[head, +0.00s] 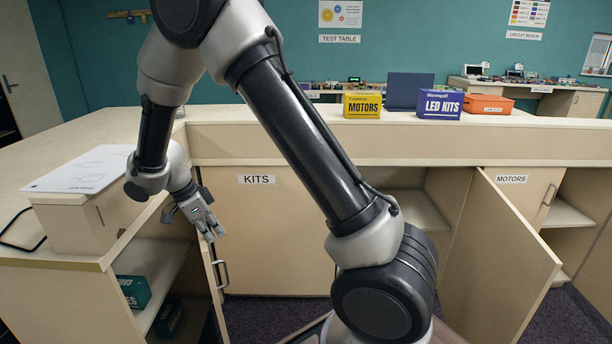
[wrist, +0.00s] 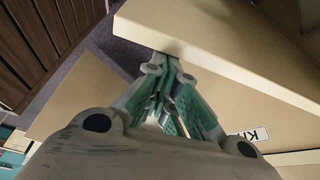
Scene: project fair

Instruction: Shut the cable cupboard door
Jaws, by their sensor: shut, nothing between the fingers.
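No label reading "cable" is legible. An open cupboard door (head: 213,285) at the lower left stands out nearly edge-on, with a bar handle (head: 222,274). It belongs to the left cupboard, where green boxes (head: 134,291) sit on a shelf. My gripper (head: 211,232) is shut and empty at the top of this door, close to its edge. In the wrist view, my gripper's fingertips (wrist: 169,62) are together beside the edge of a beige panel (wrist: 215,38). Whether they touch it I cannot tell.
The KITS door (head: 270,225) is closed just right of the gripper. Another door (head: 490,260) stands open at the right, near the MOTORS door (head: 530,190). A papered counter (head: 35,180) lies left. Boxes and an orange bin (head: 490,104) stand on the back counter.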

